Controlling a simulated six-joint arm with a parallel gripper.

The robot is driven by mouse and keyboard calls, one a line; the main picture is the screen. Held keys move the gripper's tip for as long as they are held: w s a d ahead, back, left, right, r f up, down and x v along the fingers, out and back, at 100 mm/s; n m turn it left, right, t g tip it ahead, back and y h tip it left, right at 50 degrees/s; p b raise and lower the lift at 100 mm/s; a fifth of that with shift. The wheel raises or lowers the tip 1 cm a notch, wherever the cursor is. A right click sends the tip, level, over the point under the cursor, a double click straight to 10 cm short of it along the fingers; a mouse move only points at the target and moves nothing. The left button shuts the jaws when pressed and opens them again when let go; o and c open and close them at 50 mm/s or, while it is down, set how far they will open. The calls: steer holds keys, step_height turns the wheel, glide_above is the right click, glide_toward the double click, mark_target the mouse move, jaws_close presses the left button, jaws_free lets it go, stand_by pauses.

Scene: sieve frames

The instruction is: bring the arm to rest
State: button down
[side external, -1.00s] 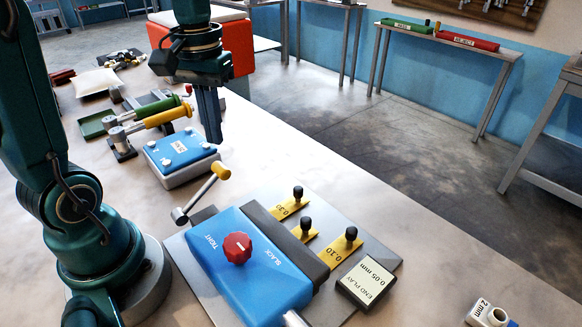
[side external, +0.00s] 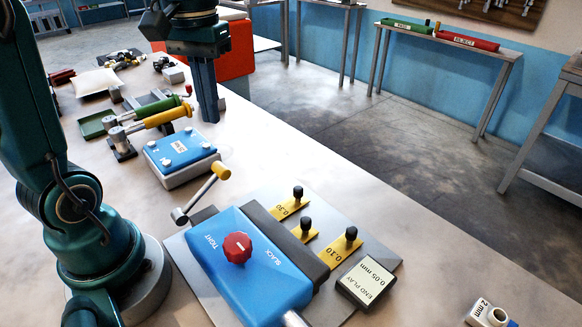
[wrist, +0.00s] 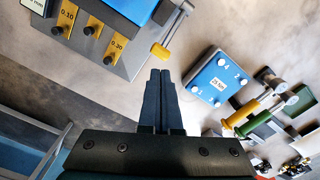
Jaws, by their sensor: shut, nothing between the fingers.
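My gripper (side external: 207,110) is shut and empty, pointing down above the table (side external: 300,160), beyond the blue box with white knobs (side external: 180,152). In the wrist view its two fingers (wrist: 159,80) lie together with nothing between them. The blue box also shows in the wrist view (wrist: 219,78), to the right of the fingers.
A blue fixture with a red knob (side external: 237,247) and a yellow-tipped crank (side external: 221,172) stands nearest the camera. Yellow-handled (side external: 168,117) and green-handled (side external: 155,106) tools lie left of my gripper. An end play display (side external: 367,283) sits at front.

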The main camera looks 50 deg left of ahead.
steer(key=s+d+f+m+t, duration=0.3)
steer(key=s+d+m+t, duration=0.2)
steer(key=d, duration=0.3)
steer(key=shift+s+d+f+m+t, duration=0.2)
steer(key=shift+s+m+t, duration=0.1)
steer(key=shift+s+m, duration=0.25)
stand_by(1.5)
